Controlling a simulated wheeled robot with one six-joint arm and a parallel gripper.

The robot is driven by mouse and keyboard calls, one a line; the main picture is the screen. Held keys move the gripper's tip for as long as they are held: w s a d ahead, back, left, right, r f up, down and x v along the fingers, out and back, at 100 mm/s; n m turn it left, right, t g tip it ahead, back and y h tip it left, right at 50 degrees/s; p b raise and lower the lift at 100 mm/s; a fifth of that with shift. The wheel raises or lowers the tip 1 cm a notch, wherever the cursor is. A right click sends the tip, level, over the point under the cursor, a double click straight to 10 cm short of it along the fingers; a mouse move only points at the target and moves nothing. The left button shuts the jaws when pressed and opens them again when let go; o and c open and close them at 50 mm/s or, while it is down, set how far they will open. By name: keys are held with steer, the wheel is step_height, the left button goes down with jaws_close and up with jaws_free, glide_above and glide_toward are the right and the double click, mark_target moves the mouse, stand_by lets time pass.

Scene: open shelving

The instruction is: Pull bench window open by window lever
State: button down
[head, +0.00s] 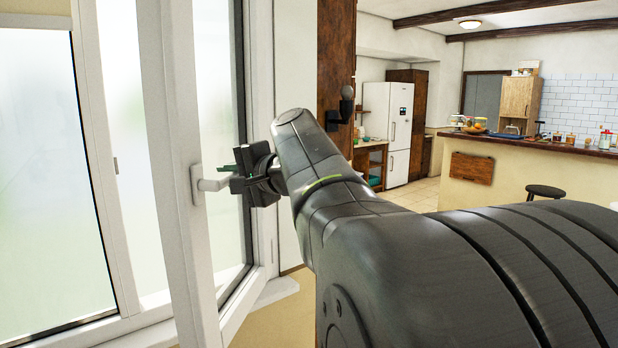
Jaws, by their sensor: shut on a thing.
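The bench window sash (172,150) has a white frame and stands swung out from the window opening at the left, at an angle toward me. The white window lever (208,184) sticks out to the right from the sash's edge, about level. My gripper (236,183) is shut on the lever's outer end, coming from the right. The fingertips are small and partly hidden by the dark gripper body. My dark arm fills the lower right and hides part of the room.
A frosted fixed pane (45,180) is at the far left. A white sill (277,291) lies below the window. A brown wooden post (336,75) with a dark wall fitting (345,105) stands right of the gripper. A counter (560,150), stool (545,191) and white fridge (397,130) are farther back.

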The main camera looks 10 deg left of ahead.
steer(key=c, duration=1.4)
jaws_free()
steer(key=b+v, duration=0.3)
steer(key=v, duration=1.1)
steer(key=shift+r, duration=0.1)
steer(key=shift+w+a, duration=0.1)
steer(key=shift+a, duration=0.05)
steer(key=p+x, duration=0.3)
steer(key=x, duration=1)
steer(key=shift+w+a, duration=0.1)
steer(key=shift+a, duration=0.2)
steer(key=shift+d, duration=0.1)
